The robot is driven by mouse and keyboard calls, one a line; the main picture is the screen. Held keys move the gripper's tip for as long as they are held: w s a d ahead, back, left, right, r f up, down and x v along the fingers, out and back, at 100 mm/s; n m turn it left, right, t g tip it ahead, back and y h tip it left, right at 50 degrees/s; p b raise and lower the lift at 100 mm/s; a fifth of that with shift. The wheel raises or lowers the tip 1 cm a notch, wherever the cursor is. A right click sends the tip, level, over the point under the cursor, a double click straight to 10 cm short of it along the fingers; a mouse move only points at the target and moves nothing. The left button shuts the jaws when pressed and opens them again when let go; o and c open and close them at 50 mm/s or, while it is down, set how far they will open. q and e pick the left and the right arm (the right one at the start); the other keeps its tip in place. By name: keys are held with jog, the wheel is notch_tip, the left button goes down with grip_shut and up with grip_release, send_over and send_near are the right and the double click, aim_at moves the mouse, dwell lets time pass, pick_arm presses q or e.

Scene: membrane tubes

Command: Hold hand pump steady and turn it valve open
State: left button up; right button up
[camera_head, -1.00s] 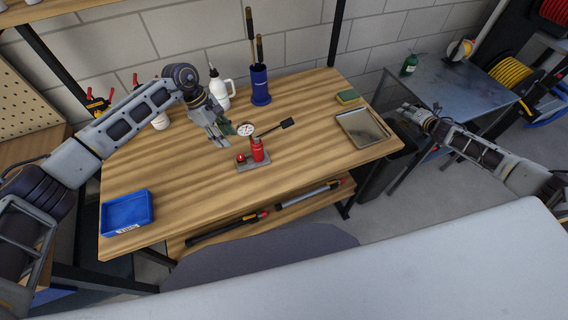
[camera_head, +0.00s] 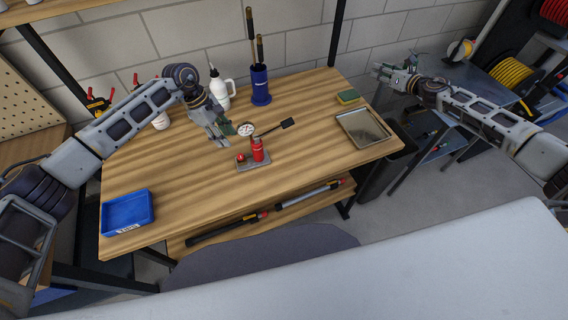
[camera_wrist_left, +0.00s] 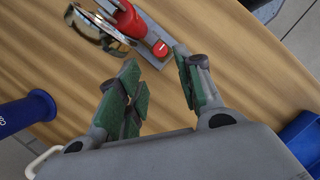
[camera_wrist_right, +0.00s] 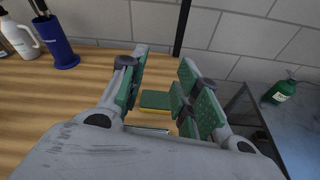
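The hand pump (camera_head: 257,150) stands on the wooden workbench. It has a red cylinder on a grey base, a round gauge (camera_head: 246,129), a black-ended lever handle (camera_head: 287,123) and a red knob (camera_head: 240,157) on the base, likely the valve. It also shows at the top of the left wrist view (camera_wrist_left: 130,20), partly cut off. My left gripper (camera_head: 222,140) is open and empty, just left of the pump and apart from it. Its green-padded fingers are spread in the left wrist view. My right gripper (camera_wrist_right: 160,88) is open and empty, raised near the bench's right back corner, far from the pump.
A blue bin (camera_head: 127,212) sits at the bench's front left. A blue holder (camera_head: 260,86) and a white bottle (camera_head: 221,90) stand at the back. A metal tray (camera_head: 362,128) and a sponge (camera_head: 347,97) lie at the right. The bench front is clear.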

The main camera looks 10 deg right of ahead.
jog(key=s+a+f+m+y, duration=0.2)
jog(key=a, duration=1.2)
jog(key=s+a+f+m+y, duration=0.1)
jog(key=s+a+f+m, duration=0.1)
jog(key=a, duration=1.1)
jog(key=s+a+r+m+t, duration=0.1)
jog(key=s+a+r+m, duration=0.2)
jog(key=a, duration=0.4)
jog(key=s+a+r+m+t+y, duration=0.1)
jog(key=s+a+m, duration=0.1)
jog(key=s+a, duration=0.3)
jog(key=s+a+r+m+t, duration=0.1)
jog(key=s+a+r+m, duration=0.2)
jog(key=a, duration=0.5)
jog(key=m+h, duration=0.1)
jog(key=h, duration=0.4)
send_near(271, 131)
jog(key=s, duration=0.3)
jog(key=shift+s+d+f+t, duration=0.1)
jog(key=shift+s+f+t, duration=0.2)
jog(key=shift+s+f, duration=0.15)
jog(key=shift+w, duration=0.15)
jog(key=shift+w+a, duration=0.25)
jog(key=shift+w, duration=2)
jog(key=shift+w+a, duration=0.25)
jog(key=shift+w, duration=2)
jog(key=shift+w+a, duration=0.2)
jog(key=shift+w, duration=2.05)
